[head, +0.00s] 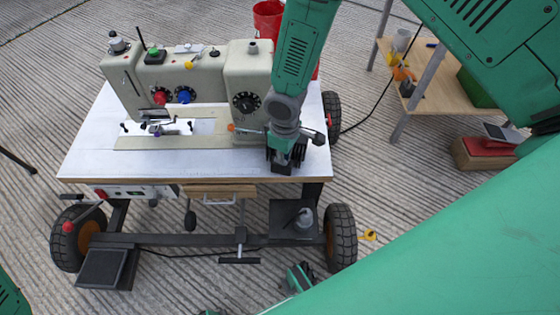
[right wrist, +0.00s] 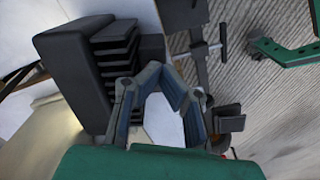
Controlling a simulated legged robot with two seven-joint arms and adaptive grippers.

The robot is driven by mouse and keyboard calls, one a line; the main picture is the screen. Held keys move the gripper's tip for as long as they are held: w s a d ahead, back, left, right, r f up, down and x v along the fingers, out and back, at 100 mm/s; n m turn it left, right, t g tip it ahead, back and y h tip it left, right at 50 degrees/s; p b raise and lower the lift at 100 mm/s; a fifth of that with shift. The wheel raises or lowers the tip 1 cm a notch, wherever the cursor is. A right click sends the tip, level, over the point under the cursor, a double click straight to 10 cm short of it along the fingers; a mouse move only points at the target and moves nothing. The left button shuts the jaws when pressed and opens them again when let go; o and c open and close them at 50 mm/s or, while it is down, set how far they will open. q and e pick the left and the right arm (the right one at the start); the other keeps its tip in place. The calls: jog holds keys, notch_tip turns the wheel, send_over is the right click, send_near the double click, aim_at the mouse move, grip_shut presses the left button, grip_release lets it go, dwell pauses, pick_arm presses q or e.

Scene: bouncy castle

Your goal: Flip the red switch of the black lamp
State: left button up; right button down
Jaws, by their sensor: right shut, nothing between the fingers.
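My right gripper (head: 284,158) points down at the right end of the white sewing table (head: 85,150), beside the sewing machine (head: 247,78). In the right wrist view its two fingers (right wrist: 155,72) come together at the tips with nothing between them. A black finned body, which looks like the black lamp (right wrist: 75,75), stands just left of the fingers there. A warm glow shows on the pale surface below it. In the head view my gripper and wrist cover most of that spot. I cannot make out the lamp's red switch for certain.
A red bucket (head: 267,18) stands behind the table. A wooden bench (head: 432,85) with tools stands at the back right, and a red-topped box (head: 487,146) near it. A black cable runs along the ribbed floor. The table has large black wheels (head: 341,238).

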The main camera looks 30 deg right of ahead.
jog(key=shift+f, duration=0.15)
notch_tip(320, 180, up, 7)
jog(key=p, duration=0.6)
jog(key=shift+p, duration=0.35)
dwell(0.3)
